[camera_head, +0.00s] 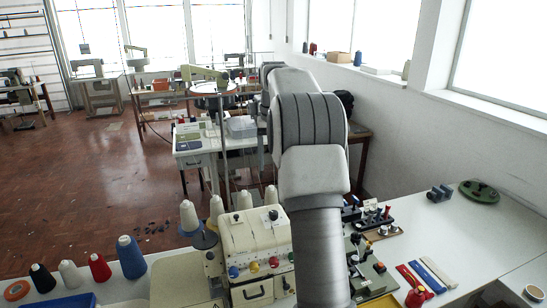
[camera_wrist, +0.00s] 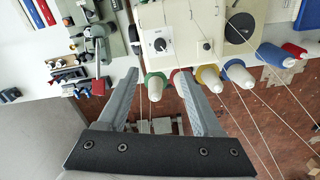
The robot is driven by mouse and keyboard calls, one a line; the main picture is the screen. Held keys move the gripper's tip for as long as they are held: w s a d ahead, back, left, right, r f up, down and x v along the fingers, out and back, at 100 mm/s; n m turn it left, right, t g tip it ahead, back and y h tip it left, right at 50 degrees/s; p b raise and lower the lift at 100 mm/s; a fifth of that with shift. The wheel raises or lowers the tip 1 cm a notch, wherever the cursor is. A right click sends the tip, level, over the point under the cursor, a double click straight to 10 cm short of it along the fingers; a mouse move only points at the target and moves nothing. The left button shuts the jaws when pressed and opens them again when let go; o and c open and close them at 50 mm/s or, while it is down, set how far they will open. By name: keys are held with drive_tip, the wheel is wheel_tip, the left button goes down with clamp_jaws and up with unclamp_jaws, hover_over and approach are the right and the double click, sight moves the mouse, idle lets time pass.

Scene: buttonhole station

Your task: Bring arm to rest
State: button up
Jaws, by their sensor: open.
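My arm (camera_head: 316,240) rises from the bottom middle of the head view, in front of the cream buttonhole machine, and bends at a grey ribbed joint (camera_head: 308,120). My gripper is not discernible in the head view.
Thread cones, including a blue one (camera_head: 131,257), stand at the left of the white worktop (camera_head: 440,232). Small tools and red and blue strips (camera_head: 432,272) lie at the right, with a green disc (camera_head: 479,191) by the wall. Open brown floor (camera_head: 70,175) lies left.

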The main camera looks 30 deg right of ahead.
drive_tip(key=shift+r, duration=0.55)
drive_tip(key=s+a+r+n+t, duration=0.1)
drive_tip(key=s+a+r+n, duration=0.1)
drive_tip(key=s+a+r, duration=0.35)
drive_tip(key=s+a+r+n+t, duration=0.1)
drive_tip(key=s+a+r+t, duration=0.1)
drive_tip(key=s+a, duration=0.7)
drive_tip(key=s+a+f+n+t, duration=0.1)
drive_tip(key=s+a+f, duration=0.3)
drive_tip(key=s, duration=0.3)
drive_tip(key=s+a+f+n+t, duration=0.1)
drive_tip(key=s+a+f+n, duration=0.1)
drive_tip(key=s+a+f, duration=0.2)
drive_tip(key=s+a, duration=0.3)
drive_tip(key=s, duration=0.1)
drive_tip(key=shift+a+t+b, duration=0.15)
drive_tip(key=shift+t+b, duration=0.15)
